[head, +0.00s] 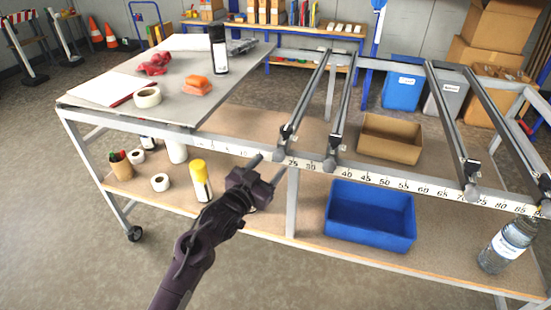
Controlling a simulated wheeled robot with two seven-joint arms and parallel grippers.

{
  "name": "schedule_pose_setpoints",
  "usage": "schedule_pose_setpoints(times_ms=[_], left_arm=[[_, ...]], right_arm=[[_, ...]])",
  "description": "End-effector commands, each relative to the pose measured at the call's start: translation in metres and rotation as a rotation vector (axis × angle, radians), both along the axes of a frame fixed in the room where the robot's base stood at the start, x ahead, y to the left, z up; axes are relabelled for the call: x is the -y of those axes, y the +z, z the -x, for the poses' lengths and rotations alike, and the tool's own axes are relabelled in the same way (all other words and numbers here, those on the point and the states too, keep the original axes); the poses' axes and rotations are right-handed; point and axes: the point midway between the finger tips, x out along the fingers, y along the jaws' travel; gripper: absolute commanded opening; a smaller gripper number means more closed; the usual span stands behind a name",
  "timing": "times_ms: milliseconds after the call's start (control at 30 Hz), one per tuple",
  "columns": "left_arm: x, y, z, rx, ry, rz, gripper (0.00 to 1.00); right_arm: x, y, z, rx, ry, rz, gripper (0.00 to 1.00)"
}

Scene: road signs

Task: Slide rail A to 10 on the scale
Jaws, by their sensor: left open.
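Several grey rails cross the table frame from front to back. The leftmost rail (306,92) has its front end at about 25 on the white number scale (383,181) along the front beam. I cannot read a letter on any rail, so I cannot tell for sure which is rail A. A second rail (343,103) lies close to its right, between about 30 and 40. My dark left gripper (264,171) is open and empty, just left of and below the leftmost rail's front end. My right gripper is not in view.
Two more rails (448,120) (505,125) stand right. A blue bin (370,215) and yellow-capped bottle (200,181) are on the lower shelf.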

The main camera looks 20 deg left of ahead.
Motion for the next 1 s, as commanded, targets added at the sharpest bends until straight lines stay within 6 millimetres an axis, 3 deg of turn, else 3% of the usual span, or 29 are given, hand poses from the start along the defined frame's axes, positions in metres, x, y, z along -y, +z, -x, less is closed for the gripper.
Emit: schedule_pose_setpoints(times_ms=[233,600,1000], left_arm=[[0.008,0.001,-0.033,0.0,0.0,0.001,0.54],[0.01,-0.001,-0.04,-0.001,0.0,0.001,0.54],[0.009,-0.001,-0.04,-0.002,0.0,0.001,0.03]], right_arm=[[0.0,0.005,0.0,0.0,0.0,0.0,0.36],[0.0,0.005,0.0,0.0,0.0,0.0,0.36],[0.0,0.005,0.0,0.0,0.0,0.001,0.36]])
